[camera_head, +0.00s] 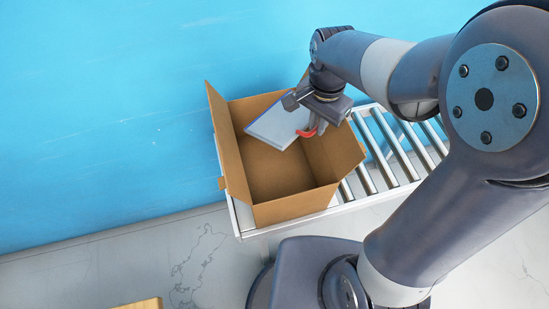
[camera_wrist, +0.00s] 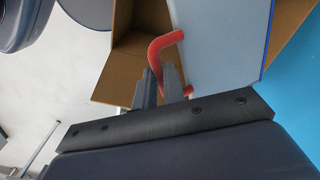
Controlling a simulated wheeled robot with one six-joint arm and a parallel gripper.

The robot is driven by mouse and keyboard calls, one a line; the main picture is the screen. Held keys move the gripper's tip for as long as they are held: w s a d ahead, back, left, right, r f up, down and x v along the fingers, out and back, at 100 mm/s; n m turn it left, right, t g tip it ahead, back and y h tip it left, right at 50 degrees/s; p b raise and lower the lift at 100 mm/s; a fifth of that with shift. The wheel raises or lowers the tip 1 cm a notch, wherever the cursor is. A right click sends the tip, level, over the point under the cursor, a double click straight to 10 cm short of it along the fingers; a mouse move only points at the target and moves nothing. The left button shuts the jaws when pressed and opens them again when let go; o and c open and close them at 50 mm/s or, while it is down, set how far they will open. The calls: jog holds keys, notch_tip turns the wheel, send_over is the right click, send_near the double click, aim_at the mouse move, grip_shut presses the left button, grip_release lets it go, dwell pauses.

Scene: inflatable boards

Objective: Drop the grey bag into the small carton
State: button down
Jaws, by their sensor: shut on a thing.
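The grey bag (camera_head: 275,125) is a flat, pale grey panel with a blue edge and a red handle (camera_head: 308,132). My gripper (camera_head: 317,122) is shut on it at the red handle. In the wrist view, the fingers (camera_wrist: 160,88) close at the handle (camera_wrist: 155,50), and the bag (camera_wrist: 215,40) extends beyond them. The bag is tilted over the open mouth of the small carton (camera_head: 283,209), at its back part. I cannot tell how far below the rim its lower edge reaches. The carton's visible floor is bare.
The carton stands on a roller conveyor (camera_head: 384,137) with its flaps spread outward. A blue wall (camera_head: 100,120) is close behind and to the left. Bare rollers lie to the right. A wooden corner (camera_head: 142,303) shows at the bottom edge on the pale marbled floor (camera_head: 170,250).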

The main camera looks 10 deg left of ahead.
notch_tip(320, 180, down, 6)
jog(key=b, duration=0.5)
jog(key=shift+f, duration=0.15)
jog(key=c, duration=1.4)
grip_release()
jog(key=shift+c, duration=0.2)
notch_tip(320, 180, up, 11)
jog(key=shift+f, duration=0.1)
